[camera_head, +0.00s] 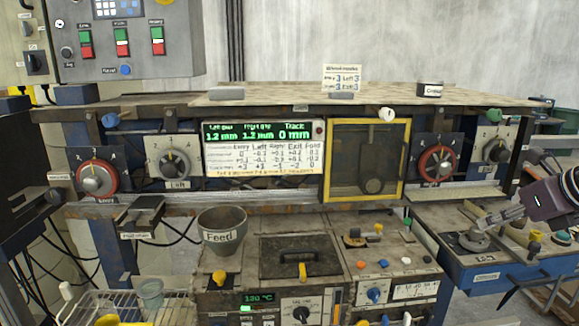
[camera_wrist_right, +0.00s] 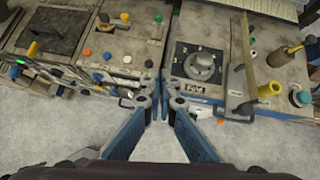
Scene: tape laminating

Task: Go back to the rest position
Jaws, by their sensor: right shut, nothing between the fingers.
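My right gripper (camera_head: 488,222) comes in from the right edge, above the blue-sided bench at the right. Its fingers are shut with nothing between them. In the wrist view, the shut blue fingers (camera_wrist_right: 163,90) point forward, apart from the round grey knob (camera_wrist_right: 199,64), which lies ahead and to the right. The same knob (camera_head: 474,240) sits on the bench near the fingertips in the head view. My left gripper is not in view.
A machine panel carries a green-lit display (camera_head: 262,133) and a yellow-framed window (camera_head: 367,160). A grey Feed cup (camera_head: 221,232) stands on the lower console, left of a black lid (camera_head: 300,256). Pegs and small tools (camera_wrist_right: 285,75) stand right of the knob. Grey floor shows below the bench.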

